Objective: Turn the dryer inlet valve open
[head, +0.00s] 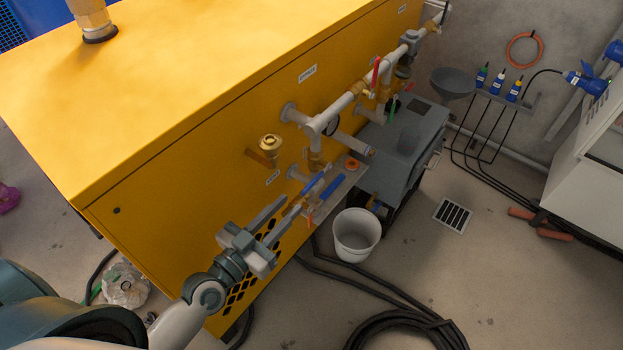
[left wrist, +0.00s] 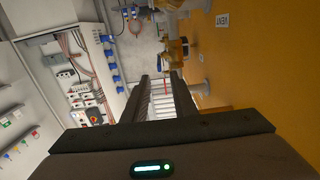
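White pipework (head: 345,103) runs along the yellow tank cabinet (head: 200,130) in the head view. A red lever (head: 376,76) sits on the upper pipe and a green lever (head: 393,109) below it. No label that I can read marks which one is the dryer inlet valve. My left gripper (head: 284,216) is in front of the cabinet, close to the blue lever and below-left of the red one. In the left wrist view its fingers (left wrist: 163,88) are apart with nothing between them. My right gripper is not in view.
A grey box unit (head: 400,150) stands beyond the pipes. A white bucket (head: 356,235) and coiled black hose (head: 400,325) lie on the floor. A brass fitting (head: 270,143) sticks out of the cabinet. A white cabinet (head: 590,165) stands right; floor between is mostly clear.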

